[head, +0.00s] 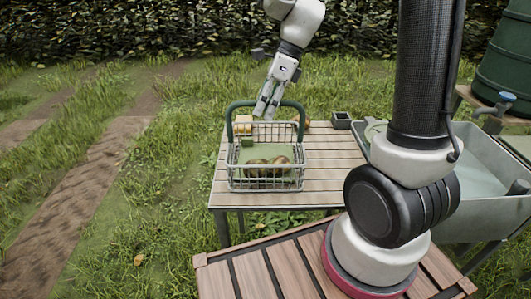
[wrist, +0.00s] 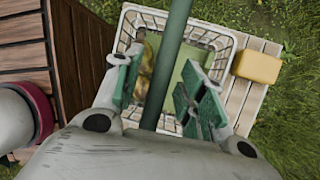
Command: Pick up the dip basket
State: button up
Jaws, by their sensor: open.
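The dip basket (head: 232,170) is a grey wire basket with a green arched handle (head: 268,103). It stands upright on the slatted wooden table, with several brownish pears (head: 266,165) inside. My gripper (head: 267,108) points down over the basket, close to the handle. In the wrist view my gripper (wrist: 158,95) is open, its green-padded fingers on either side of the green handle bar (wrist: 175,60). The basket's pale rim (wrist: 222,35) and the pears (wrist: 149,70) show below. I cannot tell whether either finger touches the handle.
A yellow block (head: 243,124) lies on the table behind the basket; it also shows in the wrist view (wrist: 257,67). A small dark pot (head: 341,121) stands at the table's back right. A grey sink (head: 478,178) and a green barrel (head: 506,70) are at the right. The table's right front is clear.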

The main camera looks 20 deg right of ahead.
dwell(0.3)
grip_shut()
dwell(0.3)
